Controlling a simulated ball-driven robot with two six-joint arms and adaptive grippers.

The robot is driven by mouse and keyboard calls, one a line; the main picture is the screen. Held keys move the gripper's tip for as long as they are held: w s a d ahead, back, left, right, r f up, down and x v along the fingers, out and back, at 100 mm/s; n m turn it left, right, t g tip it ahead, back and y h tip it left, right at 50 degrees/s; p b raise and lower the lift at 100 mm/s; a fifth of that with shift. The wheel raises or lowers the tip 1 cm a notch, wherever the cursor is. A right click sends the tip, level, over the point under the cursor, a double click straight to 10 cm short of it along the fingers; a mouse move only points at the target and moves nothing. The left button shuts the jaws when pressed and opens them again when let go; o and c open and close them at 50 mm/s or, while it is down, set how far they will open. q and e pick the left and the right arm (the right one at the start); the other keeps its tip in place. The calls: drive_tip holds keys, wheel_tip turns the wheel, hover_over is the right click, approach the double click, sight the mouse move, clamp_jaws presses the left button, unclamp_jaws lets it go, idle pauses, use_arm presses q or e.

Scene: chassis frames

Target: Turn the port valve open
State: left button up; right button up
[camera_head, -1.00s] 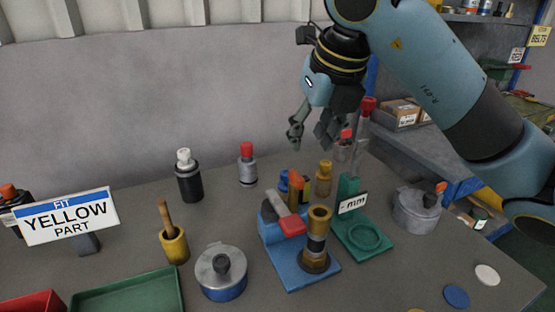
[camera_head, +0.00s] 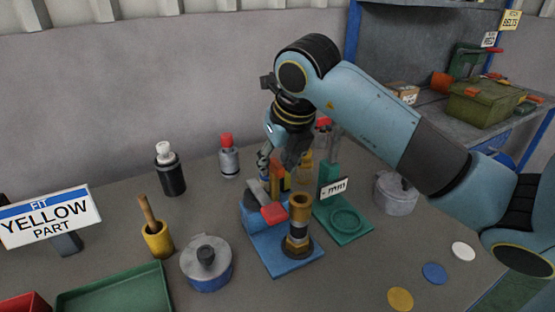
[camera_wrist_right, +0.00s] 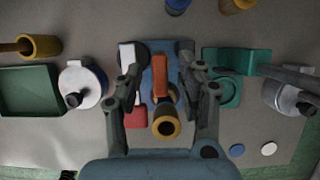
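A blue-based fixture (camera_head: 288,262) stands on the bench. It carries a brass and black upright fitting (camera_head: 299,222), a red-ended grey lever (camera_head: 273,213) and an upright orange handle behind them. I take this to be the port valve. In the right wrist view the orange handle (camera_wrist_right: 161,76) lies between my spread fingers, with the brass fitting's open mouth (camera_wrist_right: 165,124) nearer the palm. My right gripper (camera_head: 279,160) is open, pointing down just above the back of the fixture. Contact with the handle cannot be told. My left gripper is not in view.
A green stand (camera_head: 361,228) with an "mm" label is close on the fixture's right. A lidded blue-grey pot (camera_head: 206,266) and yellow cup (camera_head: 157,241) stand left. Black (camera_head: 171,176) and grey bottles (camera_head: 229,160) stand behind. Coloured discs (camera_head: 434,273) lie on the front right.

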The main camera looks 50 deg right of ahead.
clamp_jaws()
idle(0.3)
drive_tip(key=n+b, duration=0.1)
drive_tip(key=n, duration=0.1)
drive_tip(key=n+y+b, duration=0.1)
drive_tip(key=b, duration=0.1)
drive_tip(key=shift+d+f+n, duration=0.2)
drive_tip(key=shift+d+n, duration=0.1)
drive_tip(key=shift+n, duration=0.1)
drive_tip(key=shift+w+d+r+n+g+y+b, duration=0.25)
drive_tip(key=shift+n+y+b, duration=0.45)
drive_tip(key=shift+n+b, duration=1.35)
drive_tip(key=shift+s+d+f+n+g+y+b, duration=0.15)
drive_tip(key=shift+n+g+y+b, duration=0.4)
drive_tip(key=shift+n+b, duration=1.5)
drive_tip(key=shift+w+d+r+n+g+y+b, duration=0.15)
drive_tip(key=shift+n+y+b, duration=0.95)
drive_tip(key=shift+b, duration=1.7)
drive_tip(key=shift+n+h, duration=0.3)
drive_tip(key=shift+h, duration=0.05)
unclamp_jaws()
drive_tip(key=v, duration=1.2)
